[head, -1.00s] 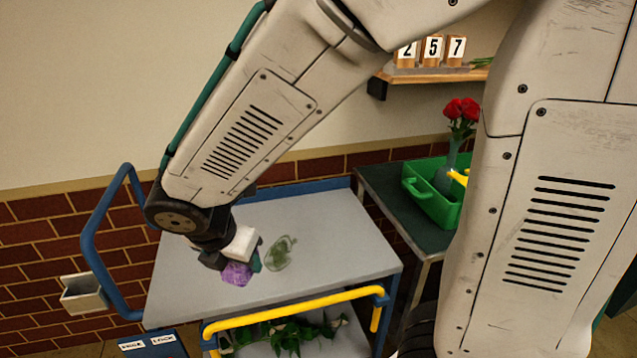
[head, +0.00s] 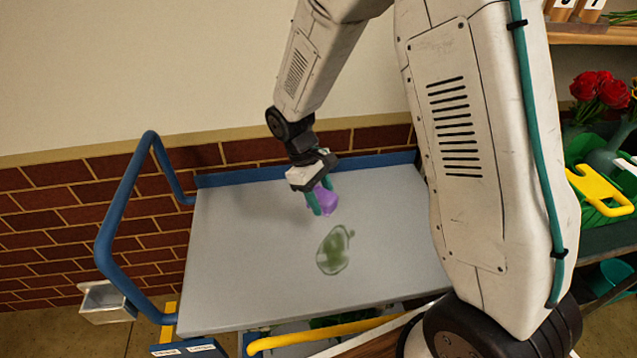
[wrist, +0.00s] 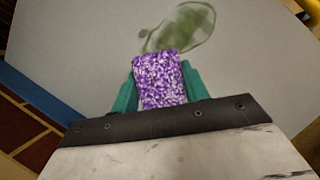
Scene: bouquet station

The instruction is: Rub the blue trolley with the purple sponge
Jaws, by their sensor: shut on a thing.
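My gripper (head: 318,203) is shut on the purple sponge (head: 324,196), with a green finger on each side of it. The mottled purple and white sponge (wrist: 160,80) fills the space between the fingers in the wrist view. The blue trolley (head: 215,260) has a grey top with a blue rear edge and a blue handle at the left. A green smear (head: 334,252) lies on its top, nearer the front than the sponge in the head view. In the wrist view the smear (wrist: 190,28) shows just beyond the sponge. I cannot tell whether the sponge touches the top.
A yellow bar (head: 320,332) runs along the trolley's front. A green caddy (head: 580,150) with red roses (head: 600,90) and a yellow tool (head: 600,190) stands at the right. A brick wall is behind. The rest of the trolley top is clear.

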